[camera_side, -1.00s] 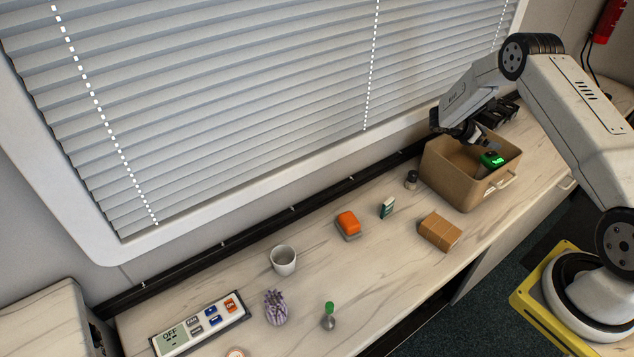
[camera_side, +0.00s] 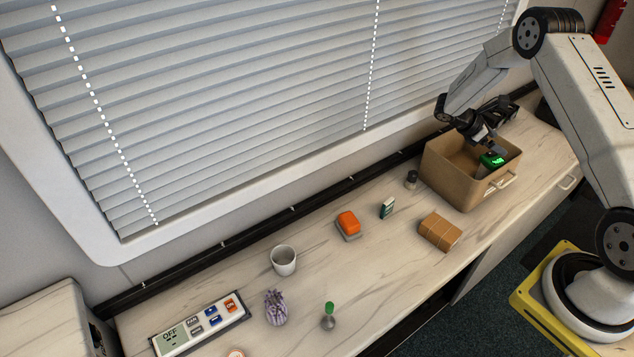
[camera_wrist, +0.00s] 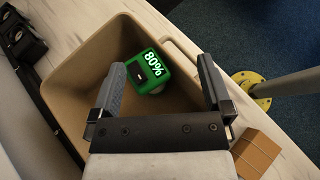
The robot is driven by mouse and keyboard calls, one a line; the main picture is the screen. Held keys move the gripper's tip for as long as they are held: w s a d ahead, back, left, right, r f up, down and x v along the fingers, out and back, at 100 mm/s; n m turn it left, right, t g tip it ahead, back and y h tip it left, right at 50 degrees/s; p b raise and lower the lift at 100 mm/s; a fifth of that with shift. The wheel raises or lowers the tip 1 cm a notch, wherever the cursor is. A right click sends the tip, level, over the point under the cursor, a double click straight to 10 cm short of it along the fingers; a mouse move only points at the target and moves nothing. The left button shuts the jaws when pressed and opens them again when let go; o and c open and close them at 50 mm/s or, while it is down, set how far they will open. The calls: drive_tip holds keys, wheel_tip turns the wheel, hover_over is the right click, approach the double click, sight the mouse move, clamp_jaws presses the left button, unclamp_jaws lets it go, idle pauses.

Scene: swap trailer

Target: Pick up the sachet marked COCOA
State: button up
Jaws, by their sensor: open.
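I cannot make out a sachet marked COCOA in either view. My gripper (camera_side: 492,146) is open and empty, pointing down over the tan bin (camera_side: 446,181) at the right of the counter. In the wrist view my gripper (camera_wrist: 160,68) has its fingers spread on either side of a green device (camera_wrist: 147,70) marked 80%, which lies in the bin. The device also shows glowing green in the side view (camera_side: 491,160). I cannot tell the height between fingertips and device. Part of the bin floor is hidden by the gripper and the near wall.
A small dark green and white packet (camera_side: 387,208), its marking unreadable, stands left of the bin. Nearby are a dark jar (camera_side: 411,179), a brown parcel (camera_side: 440,232) and an orange-topped block (camera_side: 347,224). Further left are a grey cup (camera_side: 284,260) and a button panel (camera_side: 200,323).

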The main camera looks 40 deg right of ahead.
sight(392, 202)
drive_tip(key=s+a+f+m+y, duration=0.1)
drive_tip(key=s+a+m+y, duration=0.25)
drive_tip(key=a, duration=0.35)
drive_tip(key=s+a+f+m+g+y, duration=0.1)
drive_tip(key=s+a+m+y, duration=0.15)
drive_tip(key=a+y, duration=0.35)
drive_tip(key=s+a+f+m+y, duration=0.2)
drive_tip(key=s+a+m+y, duration=0.15)
drive_tip(key=a, duration=0.45)
drive_tip(key=w+a+r+m+t+y, duration=0.3)
drive_tip(key=w+a+m+t+y, duration=0.15)
drive_tip(key=a+m+t, duration=0.35)
drive_tip(key=w+a+r+m+t+y, duration=0.35)
drive_tip(key=a+m+t+y, duration=0.2)
drive_tip(key=m, duration=0.45)
drive_tip(key=w+d+m+t+h, duration=0.3)
drive_tip(key=d+m+t+h, duration=0.75)
drive_tip(key=m, duration=0.75)
drive_tip(key=f, duration=0.4)
drive_tip(key=a+f+g+h, duration=0.1)
drive_tip(key=f, duration=0.4)
drive_tip(key=a+f+g, duration=0.1)
drive_tip(key=f, duration=0.4)
drive_tip(key=shift+w+f+n+h, duration=0.1)
drive_tip(key=shift+f+n+h, duration=0.05)
drive_tip(key=shift+n+h, duration=0.15)
drive_tip(key=shift+x, duration=1.3)
